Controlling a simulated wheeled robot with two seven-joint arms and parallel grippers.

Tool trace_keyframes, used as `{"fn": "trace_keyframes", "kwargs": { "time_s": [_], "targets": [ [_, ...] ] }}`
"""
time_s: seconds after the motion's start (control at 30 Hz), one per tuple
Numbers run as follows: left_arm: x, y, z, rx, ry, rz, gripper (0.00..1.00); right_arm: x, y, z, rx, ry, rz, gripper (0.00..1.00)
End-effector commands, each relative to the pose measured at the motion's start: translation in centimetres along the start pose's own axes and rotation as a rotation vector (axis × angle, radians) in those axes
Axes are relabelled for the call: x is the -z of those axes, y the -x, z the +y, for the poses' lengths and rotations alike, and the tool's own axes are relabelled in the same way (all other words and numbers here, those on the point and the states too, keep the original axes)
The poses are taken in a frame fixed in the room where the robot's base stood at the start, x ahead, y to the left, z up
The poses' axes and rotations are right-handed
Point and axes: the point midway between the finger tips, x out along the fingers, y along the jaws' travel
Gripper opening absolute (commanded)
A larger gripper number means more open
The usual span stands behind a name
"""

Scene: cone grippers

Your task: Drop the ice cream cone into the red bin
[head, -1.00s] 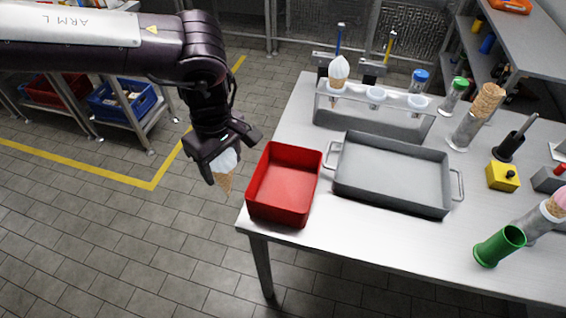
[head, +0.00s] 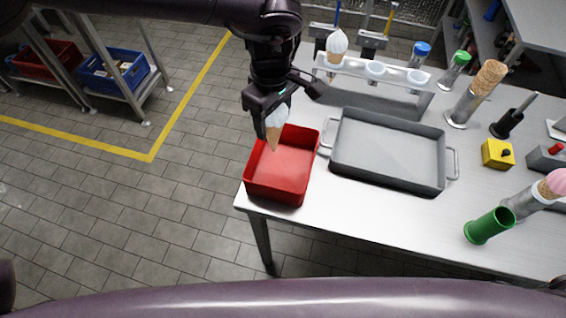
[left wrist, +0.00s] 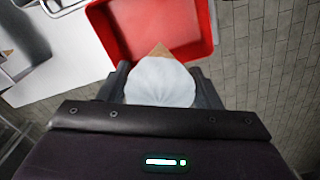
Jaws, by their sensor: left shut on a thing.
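My left gripper (head: 281,112) is shut on an ice cream cone (head: 273,135) with a pale white top, its tip pointing down. In the head view the cone overlaps the upper part of the red bin (head: 262,190), an open rectangular box at the table's near left corner. In the left wrist view the cone's white top (left wrist: 162,83) is between the fingers, and the red bin (left wrist: 204,30) lies beyond it. The bin's visible inside looks empty. My right gripper is not in view.
On the white table (head: 335,205) a grey tray (head: 385,150) lies right of the bin. A rack (head: 400,97) behind it holds another cone (head: 337,44). A green tube (head: 488,226) and a yellow box (head: 497,153) stand at right. Left of the table is open floor.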

Motion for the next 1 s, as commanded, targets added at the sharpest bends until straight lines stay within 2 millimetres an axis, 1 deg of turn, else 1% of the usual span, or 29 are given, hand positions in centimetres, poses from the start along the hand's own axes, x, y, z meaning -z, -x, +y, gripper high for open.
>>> {"fn": "trace_keyframes", "kwargs": {
  "time_s": [0.17,0.5,0.6,0.7,0.93,0.97,1.0],
  "targets": [
    [-0.2,-1.0,0.2,0.0,-0.001,-0.001,0.47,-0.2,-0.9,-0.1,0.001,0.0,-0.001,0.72],
    [-0.1,-5.0,0.1,0.001,-0.001,0.0,0.47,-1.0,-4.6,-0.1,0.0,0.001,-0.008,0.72],
    [-0.1,-5.8,0.1,0.001,0.0,0.001,0.47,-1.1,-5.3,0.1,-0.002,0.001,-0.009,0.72],
    [-0.1,-6.1,0.1,0.001,0.0,0.001,0.47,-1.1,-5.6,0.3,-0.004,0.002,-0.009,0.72],
    [-0.1,-6.0,0.1,0.0,0.0,0.0,0.47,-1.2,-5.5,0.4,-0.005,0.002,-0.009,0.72],
    [-0.1,-6.0,0.1,0.0,0.0,0.0,0.59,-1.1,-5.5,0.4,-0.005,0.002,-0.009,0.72],
    [-0.1,-6.0,0.1,0.0,0.0,0.0,0.65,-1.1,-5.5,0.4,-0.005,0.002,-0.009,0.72]
  ]
}}
